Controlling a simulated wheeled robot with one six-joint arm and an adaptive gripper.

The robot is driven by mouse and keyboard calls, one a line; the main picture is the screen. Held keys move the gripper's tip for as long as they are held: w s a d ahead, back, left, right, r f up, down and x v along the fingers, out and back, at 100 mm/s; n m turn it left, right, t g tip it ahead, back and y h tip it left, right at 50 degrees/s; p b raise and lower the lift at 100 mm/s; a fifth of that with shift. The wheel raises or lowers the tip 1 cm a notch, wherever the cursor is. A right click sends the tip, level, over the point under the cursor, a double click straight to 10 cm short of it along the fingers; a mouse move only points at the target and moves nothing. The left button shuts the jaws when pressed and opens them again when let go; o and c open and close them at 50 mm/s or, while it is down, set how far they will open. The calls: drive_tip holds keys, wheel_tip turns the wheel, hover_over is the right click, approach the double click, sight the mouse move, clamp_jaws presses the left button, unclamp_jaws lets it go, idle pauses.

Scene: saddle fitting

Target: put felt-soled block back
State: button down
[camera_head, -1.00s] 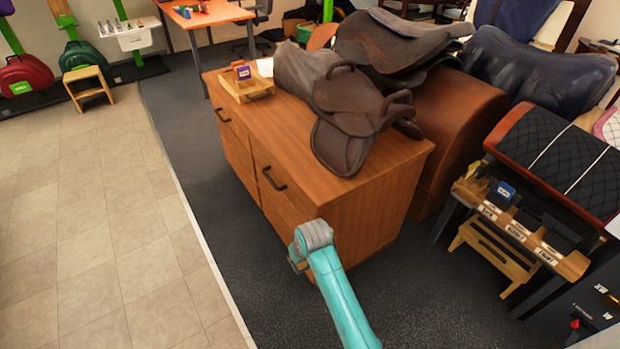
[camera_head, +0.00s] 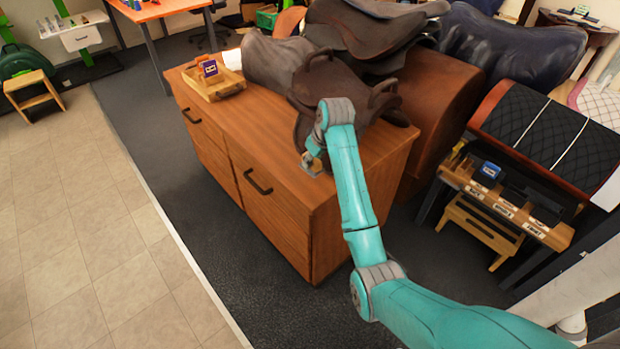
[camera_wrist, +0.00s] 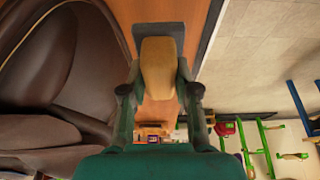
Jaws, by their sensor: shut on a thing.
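My gripper (camera_head: 311,157) is shut on the felt-soled block, just beside the brown saddle (camera_head: 338,92) over the near part of the cabinet top (camera_head: 262,125). In the wrist view the block (camera_wrist: 158,68) is a tan, rounded piece between the fingers of my gripper (camera_wrist: 158,92), with a flat dark grey sole at its far end. In the head view my wrist hides most of the block; a grey edge shows low at the cabinet top. I cannot tell whether the sole touches the wood.
A wooden tray (camera_head: 213,90) with an orange and a purple block stands on the cabinet's far left corner. At right, a wooden rack (camera_head: 505,205) has labelled slots and a blue block (camera_head: 489,170). A quilted pad (camera_head: 545,135) lies above it. Open floor (camera_head: 90,200) is at left.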

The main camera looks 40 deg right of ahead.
drive_tip(key=shift+f, duration=3.65)
drive_tip(key=c, duration=0.9)
unclamp_jaws()
drive_tip(key=shift+f, duration=0.1)
drive_tip(key=shift+o, duration=0.2)
drive_tip(key=v, duration=1.2)
drive_tip(key=shift+s, duration=0.1)
drive_tip(key=shift+s, duration=0.1)
